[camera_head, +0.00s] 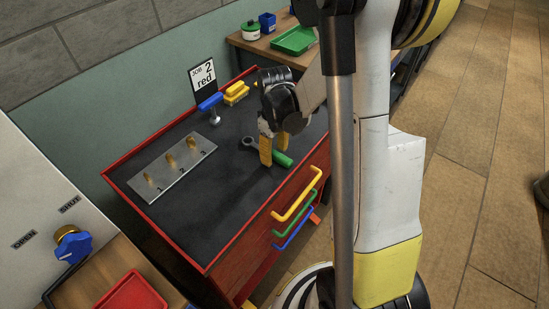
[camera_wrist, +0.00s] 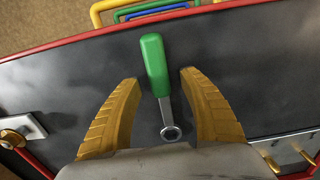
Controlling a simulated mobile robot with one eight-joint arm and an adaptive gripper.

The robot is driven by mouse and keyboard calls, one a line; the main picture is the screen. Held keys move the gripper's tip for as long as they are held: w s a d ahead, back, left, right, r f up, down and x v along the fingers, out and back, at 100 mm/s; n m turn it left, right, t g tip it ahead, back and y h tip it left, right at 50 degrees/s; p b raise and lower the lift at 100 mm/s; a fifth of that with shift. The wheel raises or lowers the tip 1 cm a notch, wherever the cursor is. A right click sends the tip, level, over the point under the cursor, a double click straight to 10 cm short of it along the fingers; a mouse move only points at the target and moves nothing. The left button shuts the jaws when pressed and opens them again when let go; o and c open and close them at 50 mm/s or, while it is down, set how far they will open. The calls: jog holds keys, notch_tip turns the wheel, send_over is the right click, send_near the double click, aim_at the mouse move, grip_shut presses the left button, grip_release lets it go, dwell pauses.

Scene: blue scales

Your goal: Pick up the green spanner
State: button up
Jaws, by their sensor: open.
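The green spanner lies flat on the dark top of the red tool cabinet. Its green handle (camera_wrist: 153,62) and grey shaft with a ring end (camera_wrist: 171,132) show clearly in the wrist view. In the head view the green handle (camera_head: 280,158) shows at the right part of the top, with the ring end at its left. My gripper (camera_head: 272,150) is above the spanner, pointing down, with its yellow fingers apart. In the wrist view my gripper (camera_wrist: 158,82) has one finger on each side of the spanner, with gaps to both. Nothing is held.
A metal plate (camera_head: 172,166) with several brass pegs numbered 1 to 3 is on the cabinet top (camera_head: 200,225). The front of the top is clear.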

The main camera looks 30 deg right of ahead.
grip_shut()
jog(key=shift+r, duration=0.1)
